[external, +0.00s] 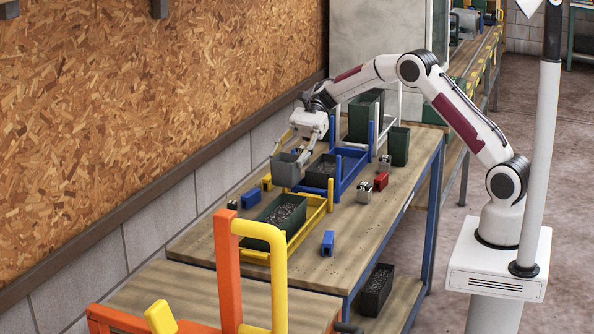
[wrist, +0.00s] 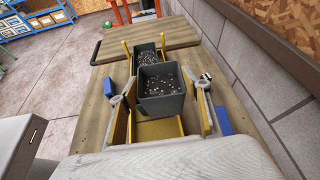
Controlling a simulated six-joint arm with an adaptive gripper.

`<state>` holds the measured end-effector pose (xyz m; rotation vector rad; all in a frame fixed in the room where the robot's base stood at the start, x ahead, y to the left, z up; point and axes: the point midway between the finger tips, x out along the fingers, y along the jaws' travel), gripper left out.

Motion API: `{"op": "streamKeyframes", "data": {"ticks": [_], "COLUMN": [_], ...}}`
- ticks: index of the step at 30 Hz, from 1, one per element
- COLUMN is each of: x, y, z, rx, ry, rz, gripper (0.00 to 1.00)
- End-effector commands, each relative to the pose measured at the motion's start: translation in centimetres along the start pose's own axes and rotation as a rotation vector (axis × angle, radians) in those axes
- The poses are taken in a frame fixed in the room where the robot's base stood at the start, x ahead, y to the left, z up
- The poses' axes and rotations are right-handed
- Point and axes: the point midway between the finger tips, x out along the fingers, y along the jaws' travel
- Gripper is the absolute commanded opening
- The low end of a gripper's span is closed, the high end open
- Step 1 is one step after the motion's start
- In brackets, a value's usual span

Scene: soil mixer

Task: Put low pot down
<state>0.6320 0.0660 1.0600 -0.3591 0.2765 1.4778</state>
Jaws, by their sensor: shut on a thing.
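My gripper (external: 292,160) is shut on a grey low pot (external: 286,173), with one finger on each side of it. In the wrist view the low pot (wrist: 162,104) hangs upright between the fingers and holds dark, speckled soil. It appears above a yellow holder (external: 312,224); the yellow holder also shows below the pot in the wrist view (wrist: 158,131). A dark green trough (external: 270,232) with gravelly soil sits in the front part of this holder. I cannot tell how far the low pot is above the holder or table.
A blue holder (external: 348,180) with a dark soil-filled container stands behind the yellow one. Tall green pots (external: 398,146) stand farther back. Small blue blocks (external: 328,243) and a red block (external: 381,180) lie around. The front right tabletop is mostly clear.

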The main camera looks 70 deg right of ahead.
Motion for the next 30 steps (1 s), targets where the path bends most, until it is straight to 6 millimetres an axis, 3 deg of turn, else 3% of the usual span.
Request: {"op": "streamKeyframes", "data": {"ticks": [12,18,24,30], "x": [10.9,15.6,18.4,19.1], "y": [-7.0,-9.4,-10.6,-11.0], "z": [3.8,5.8,7.1,7.4], "rx": [0.056,0.100,0.133,0.145], "ry": [0.019,0.013,0.007,0.004], "rz": [-0.164,-0.240,-0.289,-0.305], "gripper": [0.26,0.26,0.26,0.26]}}
